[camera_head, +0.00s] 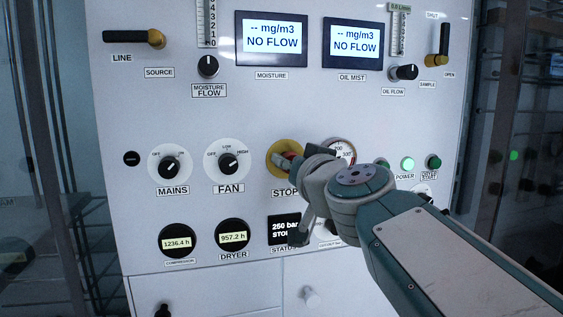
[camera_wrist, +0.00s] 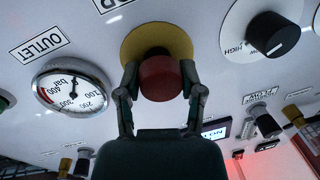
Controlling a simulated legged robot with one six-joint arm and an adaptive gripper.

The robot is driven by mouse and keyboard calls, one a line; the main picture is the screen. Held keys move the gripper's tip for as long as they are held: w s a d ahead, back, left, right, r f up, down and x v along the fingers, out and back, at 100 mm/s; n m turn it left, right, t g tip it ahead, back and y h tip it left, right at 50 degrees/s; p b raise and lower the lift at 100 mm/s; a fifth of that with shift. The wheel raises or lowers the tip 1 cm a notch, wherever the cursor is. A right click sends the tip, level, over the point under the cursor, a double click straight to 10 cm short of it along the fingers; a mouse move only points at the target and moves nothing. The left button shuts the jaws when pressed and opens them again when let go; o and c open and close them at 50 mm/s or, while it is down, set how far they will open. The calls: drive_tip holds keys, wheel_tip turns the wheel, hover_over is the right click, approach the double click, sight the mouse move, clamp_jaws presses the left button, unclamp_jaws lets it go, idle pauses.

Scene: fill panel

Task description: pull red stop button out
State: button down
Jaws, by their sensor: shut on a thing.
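The red stop button (camera_wrist: 160,78) sits on a round yellow plate (camera_wrist: 150,38) on the panel. In the wrist view my gripper (camera_wrist: 160,92) has one finger on each side of the red button, shut on its sides. In the head view the yellow plate (camera_head: 277,150) shows above the STOP label (camera_head: 284,194). There my gripper (camera_head: 296,160) reaches it from the right and covers most of the button, with only a little red (camera_head: 288,156) showing.
The fan knob (camera_head: 228,163) and mains knob (camera_head: 169,165) are left of the button. A pressure gauge (camera_wrist: 73,88) is close beside it, partly behind my arm in the head view. A lit green power light (camera_head: 407,164) and a status display (camera_head: 284,229) are nearby.

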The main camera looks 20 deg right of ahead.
drive_tip(key=shift+s, duration=0.45)
drive_tip(key=shift+c, duration=1)
unclamp_jaws()
drive_tip(key=s+d, duration=0.1)
drive_tip(key=s, duration=1.1)
drive_tip(key=shift+f, duration=0.1)
